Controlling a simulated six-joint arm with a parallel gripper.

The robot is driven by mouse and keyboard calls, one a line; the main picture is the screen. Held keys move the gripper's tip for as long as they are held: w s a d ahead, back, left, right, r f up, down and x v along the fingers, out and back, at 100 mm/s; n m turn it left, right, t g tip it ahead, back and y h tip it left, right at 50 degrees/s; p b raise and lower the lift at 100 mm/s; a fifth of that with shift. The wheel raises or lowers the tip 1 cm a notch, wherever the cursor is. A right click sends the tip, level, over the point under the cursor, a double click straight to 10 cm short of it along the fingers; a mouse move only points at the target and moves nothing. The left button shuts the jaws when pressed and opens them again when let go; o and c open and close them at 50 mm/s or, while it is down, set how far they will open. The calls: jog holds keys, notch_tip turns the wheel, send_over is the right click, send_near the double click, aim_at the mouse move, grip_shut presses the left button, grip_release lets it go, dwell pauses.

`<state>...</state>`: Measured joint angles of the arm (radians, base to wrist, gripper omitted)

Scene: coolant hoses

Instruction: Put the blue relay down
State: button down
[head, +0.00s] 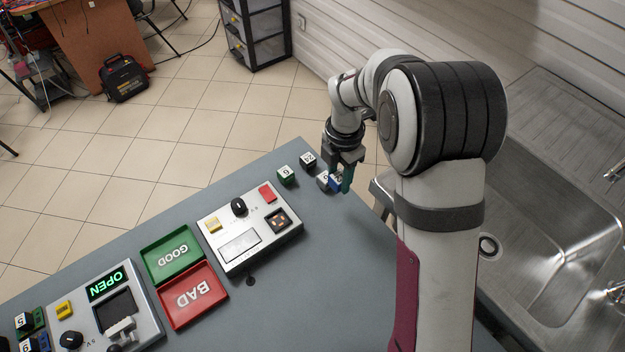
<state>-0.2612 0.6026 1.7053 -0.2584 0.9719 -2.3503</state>
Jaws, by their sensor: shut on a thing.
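The blue relay (335,184) is between the fingers of my gripper (339,176), near the far right corner of the grey table. My gripper points down and is shut on it. The fingers cover part of the relay, and I cannot tell whether it touches the table. A grey relay (322,179) with a white top is close beside it on the left. A green relay (286,176) and a black relay (308,161), both with white number labels, stand farther left and back.
A white tester box (248,228) with a black knob stands mid-table. The green GOOD tray (148,256) and red BAD tray (165,312) lie left of it. A grey unit (143,303) reads OPEN. More relays (24,322) sit at far left. Table right of the tester is clear.

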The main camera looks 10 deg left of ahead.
jog(key=s+a+r, duration=0.1)
jog(key=s+r, duration=0.5)
jog(key=s, duration=0.1)
send_over(278, 220)
jog(key=f, duration=0.6)
jog(key=shift+d, duration=0.35)
jog(key=f, duration=0.4)
jog(key=shift+a, duration=0.3)
jog(key=shift+f, duration=0.2)
jog(key=shift+f, duration=0.2)
jog(key=shift+c, duration=2.3)
grip_release()
